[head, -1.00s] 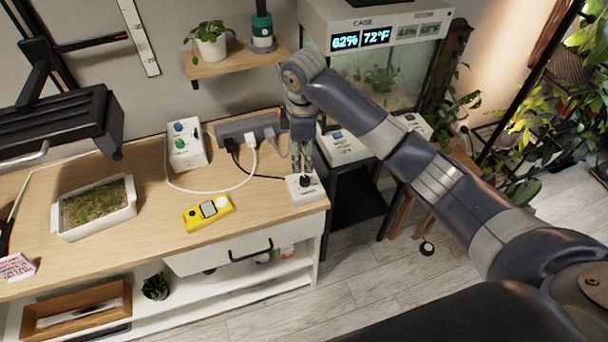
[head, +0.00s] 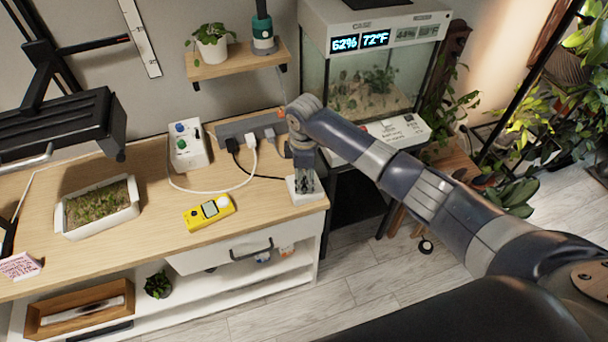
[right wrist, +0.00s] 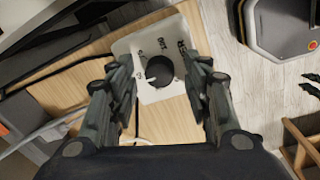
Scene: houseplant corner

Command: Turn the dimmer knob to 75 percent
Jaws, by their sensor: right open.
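The dimmer is a white box with a black round knob on top. In the right wrist view the knob (right wrist: 160,71) sits in the middle of the white dimmer box (right wrist: 150,44), with a white pointer mark on its left side and partly hidden lettering around it. In the head view the dimmer box (head: 305,196) stands at the right front corner of the bench, its knob hidden by my gripper. My right gripper (head: 304,186) points down over it. Its fingers (right wrist: 162,95) are open, one on either side of the knob, with gaps visible. My left gripper is not in view.
A sprout tray (head: 68,220) is farther left. A glass tank (head: 375,85) stands behind my right arm.

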